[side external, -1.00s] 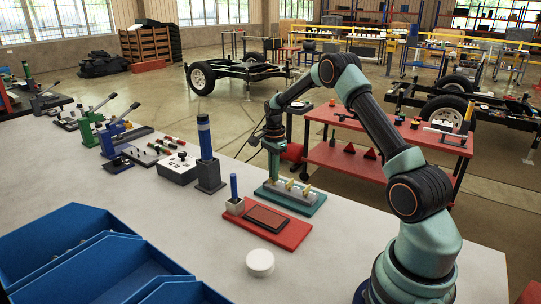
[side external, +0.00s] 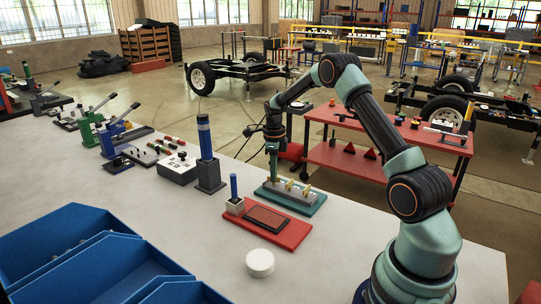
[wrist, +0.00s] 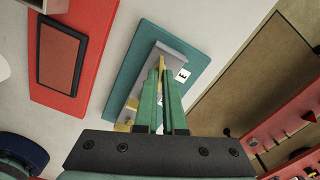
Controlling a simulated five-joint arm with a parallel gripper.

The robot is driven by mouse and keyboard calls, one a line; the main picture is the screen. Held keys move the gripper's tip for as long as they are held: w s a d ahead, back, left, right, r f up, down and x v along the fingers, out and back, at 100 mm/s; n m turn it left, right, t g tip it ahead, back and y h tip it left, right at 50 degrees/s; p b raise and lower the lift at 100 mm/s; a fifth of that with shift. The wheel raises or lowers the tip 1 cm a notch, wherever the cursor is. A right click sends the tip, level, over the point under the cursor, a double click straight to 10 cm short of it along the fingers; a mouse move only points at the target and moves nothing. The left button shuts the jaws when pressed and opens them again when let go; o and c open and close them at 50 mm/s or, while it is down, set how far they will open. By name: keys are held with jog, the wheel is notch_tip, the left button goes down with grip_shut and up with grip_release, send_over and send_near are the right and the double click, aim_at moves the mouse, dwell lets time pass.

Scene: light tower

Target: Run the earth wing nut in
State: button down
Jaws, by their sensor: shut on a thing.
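A teal base (side external: 318,207) carries a pale grey terminal block (side external: 298,196) with several brass wing nuts in a row. The base also shows in the wrist view (wrist: 122,72). My gripper (side external: 273,180) points straight down at the block's left end. In the wrist view my gripper (wrist: 161,76) is shut on the end wing nut (wrist: 161,63), beside a white label with a black earth-like mark (wrist: 182,75). The fingers hide most of this nut and its stud, so I cannot tell how far down it sits. Two other wing nuts (side external: 289,184) (side external: 307,190) stand free.
A red tray (side external: 290,236) with a dark panel lies just in front of the base. A blue-topped post (side external: 207,150), a white round lid (side external: 260,263) and blue bins (side external: 75,250) stand on the bench. The bench edge is close behind the base.

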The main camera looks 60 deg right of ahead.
jog(key=shift+d+r+m, duration=0.1)
jog(key=shift+r+m, duration=0.1)
jog(key=shift+m, duration=0.4)
jog(key=c, duration=1)
grip_release()
jog(key=shift+f, duration=0.1)
notch_tip(320, 180, up, 12)
